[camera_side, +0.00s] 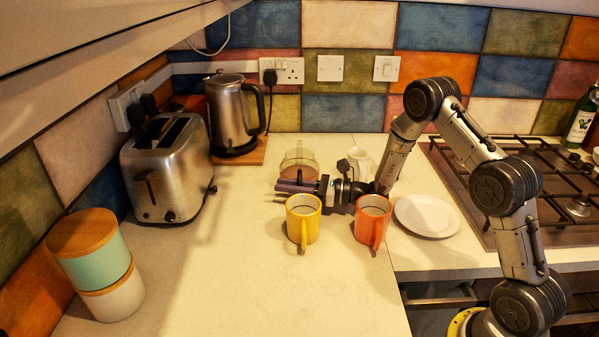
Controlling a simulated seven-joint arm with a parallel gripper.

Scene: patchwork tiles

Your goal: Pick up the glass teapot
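The glass teapot (299,156) is a clear, rounded vessel on the worktop, toward the back wall. My gripper (284,184) is low over the counter, pointing left, and overlaps the teapot's lower front in this view. I cannot tell whether it touches the teapot. The fingers are small and seen nearly edge-on, so their opening is unclear. The lower part of the teapot is hidden behind the gripper.
A yellow mug (302,222) and an orange mug (373,220) stand close in front of my gripper. A white cup (358,160) and white plate (427,216) are to the right. A toaster (168,172) and kettle (232,115) stand left. The front counter (270,290) is clear.

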